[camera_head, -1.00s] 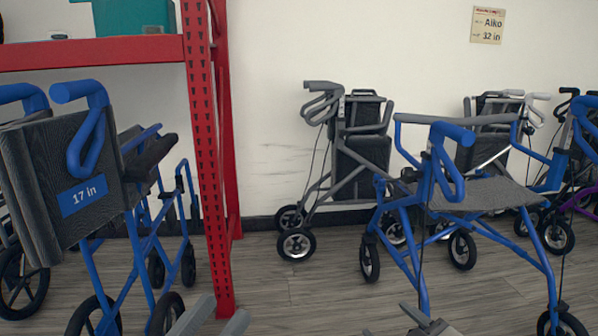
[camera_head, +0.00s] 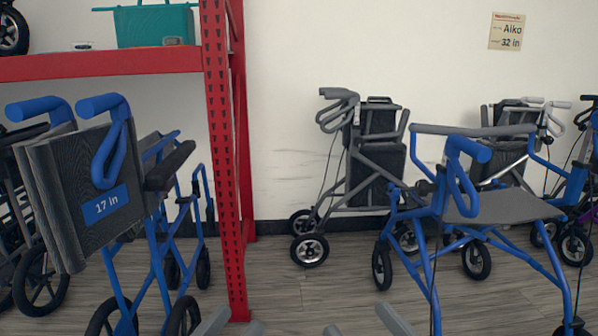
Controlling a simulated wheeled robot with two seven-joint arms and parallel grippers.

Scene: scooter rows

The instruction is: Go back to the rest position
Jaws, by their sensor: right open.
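My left gripper (camera_head: 231,327) shows only its grey fingertips at the bottom edge, in front of the foot of the red rack post. The tips are apart, with nothing seen between them. My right gripper (camera_head: 362,326) shows two grey fingertips at the bottom edge, right of the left gripper. They are spread apart, with only floor seen between them. The rest of both grippers and arms is below the picture. Neither gripper visibly touches anything.
A blue wheelchair (camera_head: 107,205) labelled 17 in stands at left, by the red rack (camera_head: 218,140). A grey rollator (camera_head: 375,155) is by the wall. A blue rollator (camera_head: 505,207) stands at right. Open floor (camera_head: 310,290) lies between them.

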